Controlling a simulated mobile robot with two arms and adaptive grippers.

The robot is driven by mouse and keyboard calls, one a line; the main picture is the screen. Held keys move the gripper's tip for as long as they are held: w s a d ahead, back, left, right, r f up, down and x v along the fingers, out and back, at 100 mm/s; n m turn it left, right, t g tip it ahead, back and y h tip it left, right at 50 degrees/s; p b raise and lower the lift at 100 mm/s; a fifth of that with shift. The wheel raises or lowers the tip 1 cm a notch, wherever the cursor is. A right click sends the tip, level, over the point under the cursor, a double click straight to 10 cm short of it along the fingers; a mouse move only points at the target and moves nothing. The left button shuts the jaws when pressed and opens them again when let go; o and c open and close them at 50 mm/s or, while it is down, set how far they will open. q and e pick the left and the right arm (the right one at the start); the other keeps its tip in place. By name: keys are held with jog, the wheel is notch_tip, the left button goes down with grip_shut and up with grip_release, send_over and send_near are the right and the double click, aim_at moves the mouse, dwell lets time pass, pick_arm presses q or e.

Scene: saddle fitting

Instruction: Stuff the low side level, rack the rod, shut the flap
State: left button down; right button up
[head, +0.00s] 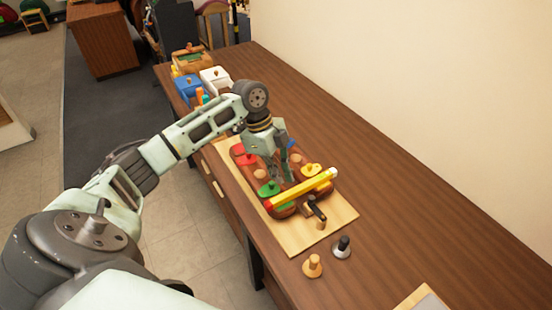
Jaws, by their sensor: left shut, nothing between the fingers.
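A dark red-brown saddle-like piece (287,206) with rounded halves lies on a pale wooden board (335,222). Red (245,159), green (268,189) and yellow (311,170) knobbed pads sit on it. A long yellow rod (303,188) lies aslant across its near side. A dark-handled part (317,209) sticks out at the near edge. My left gripper (284,178) points down over the middle of the piece, shut and empty, hiding part of it. I cannot tell whether its tips touch anything. My right gripper is out of view.
A wooden peg (312,266) and a black-topped peg (342,247) stand on the table in front of the board. A blue box (188,84), a white box (215,78) and a wooden box (189,59) stand farther back.

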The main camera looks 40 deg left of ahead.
aim_at(287, 192)
pick_arm(q)
jog(key=x, duration=0.2)
jog(key=shift+w+d+f, duration=0.15)
jog(key=shift+w+f, duration=0.05)
jog(key=shift+f+p, duration=0.35)
jog(key=shift+f, duration=0.15)
jog(key=shift+d, duration=0.1)
jog(key=shift+w+f, duration=0.1)
jog(key=shift+w, duration=0.1)
jog(key=shift+w+b, duration=0.1)
jog(key=shift+b, duration=0.25)
jog(key=shift+n, duration=0.4)
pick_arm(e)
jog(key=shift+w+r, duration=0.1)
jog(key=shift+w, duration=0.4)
